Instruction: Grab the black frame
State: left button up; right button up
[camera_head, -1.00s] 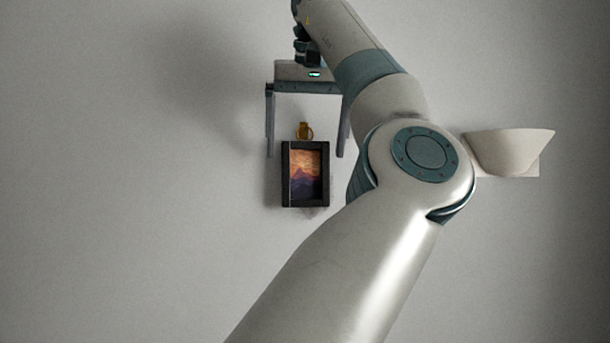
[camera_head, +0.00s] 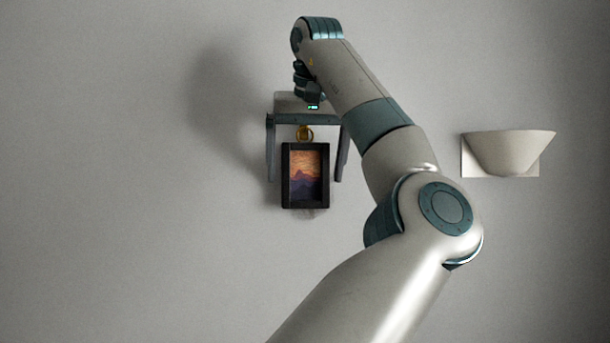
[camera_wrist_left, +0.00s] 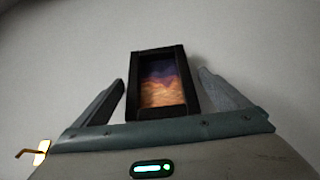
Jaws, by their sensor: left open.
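The black frame (camera_head: 286,177) holds a picture of a mountain under an orange sky. It hangs upright on the grey wall, below a small brass hook (camera_head: 305,133). My left gripper (camera_head: 304,180) is open, with one finger on each side of the frame's upper part and a gap on both sides. In the left wrist view the frame (camera_wrist_left: 180,82) stands between the two spread fingers of my gripper (camera_wrist_left: 158,88), touching neither as far as I can see. My right gripper is in neither view.
A pale half-bowl wall fixture (camera_head: 508,150) on a square plate is at the right, clear of my arm. The wall to the left of the frame is bare. A brass piece (camera_wrist_left: 42,150) shows at the lower left in the left wrist view.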

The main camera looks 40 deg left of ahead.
pick_arm(q)
jog(key=shift+c, duration=0.3)
jog(key=c, duration=1)
jog(key=shift+c, duration=1.1)
jog(key=shift+r, duration=0.1)
